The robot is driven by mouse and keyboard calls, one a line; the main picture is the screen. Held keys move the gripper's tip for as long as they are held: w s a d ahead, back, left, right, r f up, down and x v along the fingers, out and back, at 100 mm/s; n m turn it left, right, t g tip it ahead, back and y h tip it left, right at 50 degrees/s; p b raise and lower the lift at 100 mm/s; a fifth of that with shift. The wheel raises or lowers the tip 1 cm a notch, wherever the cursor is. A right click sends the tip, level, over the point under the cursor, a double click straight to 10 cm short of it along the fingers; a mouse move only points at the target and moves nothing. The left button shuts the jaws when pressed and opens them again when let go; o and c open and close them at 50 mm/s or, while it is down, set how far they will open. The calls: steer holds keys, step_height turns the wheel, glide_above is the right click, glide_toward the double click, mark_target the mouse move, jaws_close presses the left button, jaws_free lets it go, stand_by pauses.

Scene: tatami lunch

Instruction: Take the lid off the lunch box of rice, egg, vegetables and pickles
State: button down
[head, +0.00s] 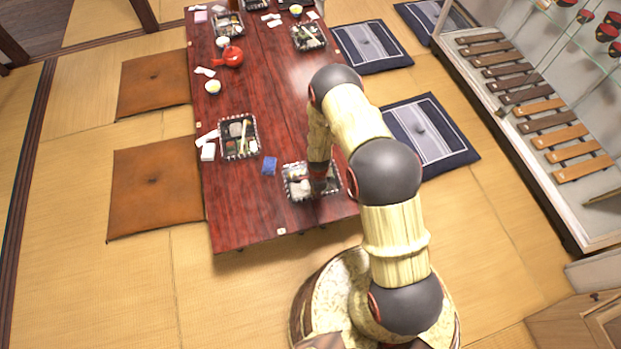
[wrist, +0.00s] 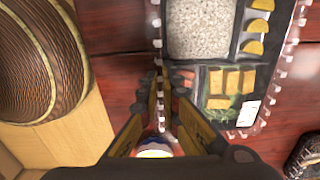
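The lunch box (head: 297,191) is at the near end of the red table, partly hidden by my arm in the head view. In the wrist view the box (wrist: 198,68) shows white rice, yellow half-round pickles, yellow egg blocks and green vegetables. Its clear lid (wrist: 286,48) has a black-and-white notched rim and lies over the food. My gripper (wrist: 162,76) is at the left long edge of the box, beside the rice and egg. Its fingertips are close together with the lid's rim between them. The lid looks level on the box.
A red teapot (head: 229,57) and cups stand farther back. Floor cushions flank the table. A shelf unit (head: 540,150) is at the right.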

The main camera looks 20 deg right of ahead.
stand_by(0.4)
steer(key=shift+r+p, duration=1.6)
steer(key=shift+r, duration=0.9)
